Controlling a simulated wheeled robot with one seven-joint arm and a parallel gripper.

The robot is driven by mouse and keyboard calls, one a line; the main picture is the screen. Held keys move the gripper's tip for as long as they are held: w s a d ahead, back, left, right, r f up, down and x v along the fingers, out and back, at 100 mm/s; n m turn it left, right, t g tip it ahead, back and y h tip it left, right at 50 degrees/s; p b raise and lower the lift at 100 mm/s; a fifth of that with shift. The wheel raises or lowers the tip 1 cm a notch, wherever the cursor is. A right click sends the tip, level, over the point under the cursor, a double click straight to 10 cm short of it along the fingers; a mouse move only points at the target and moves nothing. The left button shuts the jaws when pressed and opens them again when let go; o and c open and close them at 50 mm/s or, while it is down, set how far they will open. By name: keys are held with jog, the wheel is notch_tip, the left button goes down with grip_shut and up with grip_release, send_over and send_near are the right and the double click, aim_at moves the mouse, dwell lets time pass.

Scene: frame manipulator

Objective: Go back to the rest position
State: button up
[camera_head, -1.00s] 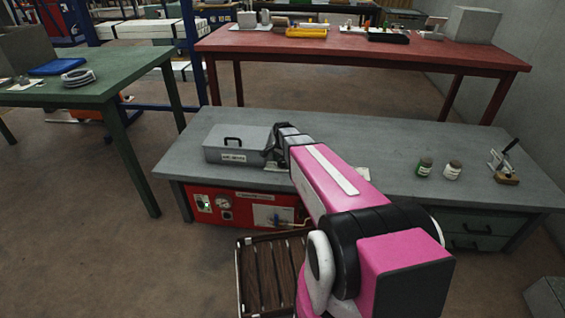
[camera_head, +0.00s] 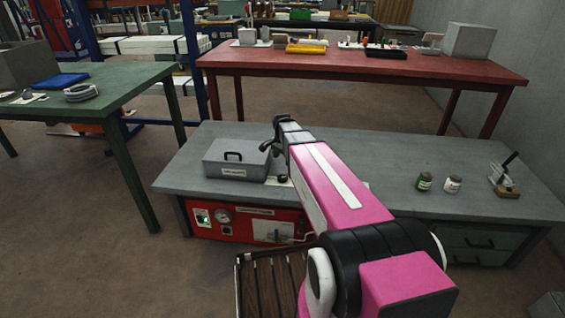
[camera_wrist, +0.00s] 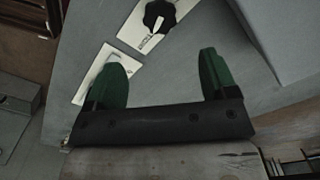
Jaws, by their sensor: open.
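My gripper (camera_head: 271,146) is at the end of my pink arm, above the grey workbench (camera_head: 330,142) and near the right end of a grey lidded box (camera_head: 237,160). In the wrist view my gripper (camera_wrist: 160,85) has its two green fingers spread apart with nothing between them. Below the fingers are the grey bench top, pale cards and a black star-shaped knob (camera_wrist: 159,15). Part of a grey box side (camera_wrist: 285,40) shows at the upper right of the wrist view.
Two jars (camera_head: 424,181) and a small wooden-based tool (camera_head: 503,181) stand on the bench's right side. A red table (camera_head: 360,66) stands behind, a green table (camera_head: 115,90) at the left. A slatted wooden thing (camera_head: 270,280) is on the floor in front.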

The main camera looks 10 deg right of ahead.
jog(key=s+f+n, duration=0.2)
jog(key=s+n, duration=0.9)
jog(key=s, duration=1)
jog(key=shift+s+d+f, duration=0.15)
jog(key=shift+f, duration=0.05)
